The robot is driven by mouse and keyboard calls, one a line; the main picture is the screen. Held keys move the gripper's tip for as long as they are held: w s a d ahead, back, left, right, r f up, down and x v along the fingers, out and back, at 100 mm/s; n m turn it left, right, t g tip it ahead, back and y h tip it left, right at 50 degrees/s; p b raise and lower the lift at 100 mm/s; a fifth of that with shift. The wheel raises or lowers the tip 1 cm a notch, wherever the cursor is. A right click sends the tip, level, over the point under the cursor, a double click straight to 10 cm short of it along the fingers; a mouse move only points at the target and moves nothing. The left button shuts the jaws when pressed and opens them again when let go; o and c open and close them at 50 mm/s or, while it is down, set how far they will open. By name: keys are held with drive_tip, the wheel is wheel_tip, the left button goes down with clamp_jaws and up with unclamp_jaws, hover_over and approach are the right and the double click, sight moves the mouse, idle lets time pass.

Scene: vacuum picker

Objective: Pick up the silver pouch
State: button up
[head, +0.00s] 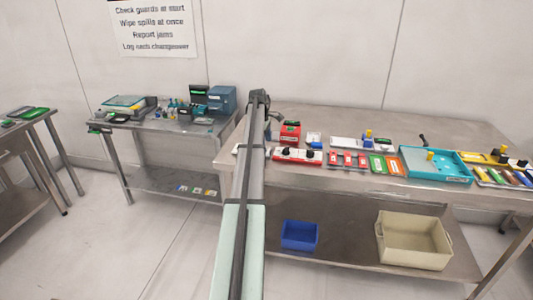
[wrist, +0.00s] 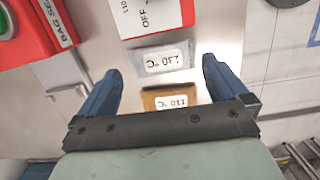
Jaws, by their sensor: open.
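The silver pouch (wrist: 178,59) lies flat on the steel table in the wrist view, with a white label that reads upside down. My gripper (wrist: 160,68) is open and empty, its two blue fingers spread wide. The pouch appears between and slightly beyond the fingertips. I cannot tell how high the fingers are above it. An amber-brown pouch (wrist: 204,93) with a similar label lies just on the near side of the silver one, partly hidden by my gripper's bar. In the head view my arm hides the gripper, and I cannot make out the pouches.
In the wrist view a red box (wrist: 25,35) stands at upper left and a red and white labelled box (wrist: 155,14) just beyond the pouch. In the head view a teal tray (head: 437,178) and several small parts sit right on the table; a blue bin (head: 299,235) is below.

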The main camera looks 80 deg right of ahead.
drive_tip(key=shift+s+a+f, duration=0.1)
drive_tip(key=shift+f, duration=1.45)
drive_tip(key=shift+c, duration=0.3)
